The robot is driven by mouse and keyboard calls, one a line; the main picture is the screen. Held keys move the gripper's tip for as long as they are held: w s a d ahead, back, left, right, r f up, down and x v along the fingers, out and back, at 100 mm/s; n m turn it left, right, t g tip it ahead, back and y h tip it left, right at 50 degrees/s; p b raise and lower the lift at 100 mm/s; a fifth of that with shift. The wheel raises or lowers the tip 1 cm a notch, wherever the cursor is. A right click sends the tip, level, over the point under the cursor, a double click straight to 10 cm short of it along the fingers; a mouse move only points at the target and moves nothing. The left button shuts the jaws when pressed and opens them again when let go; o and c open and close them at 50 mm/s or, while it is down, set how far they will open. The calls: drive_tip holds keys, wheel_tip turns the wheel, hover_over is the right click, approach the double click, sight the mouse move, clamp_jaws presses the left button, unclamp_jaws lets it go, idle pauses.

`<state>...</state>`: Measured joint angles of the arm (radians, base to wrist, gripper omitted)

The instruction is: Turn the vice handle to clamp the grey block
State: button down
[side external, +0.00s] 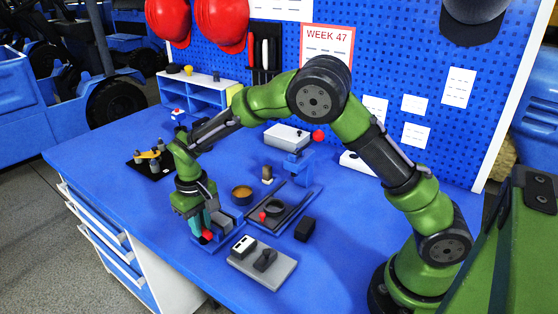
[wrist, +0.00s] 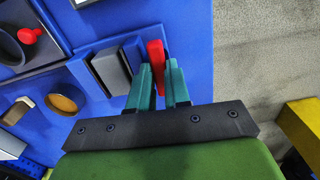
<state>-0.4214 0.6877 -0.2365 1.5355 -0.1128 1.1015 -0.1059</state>
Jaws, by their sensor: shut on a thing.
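The vice (wrist: 84,62) is blue and stands near the table's edge in the wrist view. In the side external view, my gripper (side external: 199,228) points down at the red handle (side external: 207,236) near the front edge of the table. The grey block (side external: 221,219) shows just right of the fingers there. The contact between block and jaws is too small to judge.
Right of the vice are a dark tray (side external: 287,219) with a ring and red knob, and a grey plate (side external: 283,273) with a black lever. A bowl (side external: 242,187) stands behind the vice. A black block (side external: 305,230) lies right of the tray. Bare table lies further right.

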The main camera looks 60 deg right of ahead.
drive_tip(key=m, duration=0.4)
drive_tip(key=shift+m, duration=0.4)
drive_tip(key=m, duration=1.4)
drive_tip(key=shift+m, duration=0.4)
idle(0.6)
drive_tip(key=c, duration=1.1)
unclamp_jaws()
drive_tip(key=shift+r, duration=0.1)
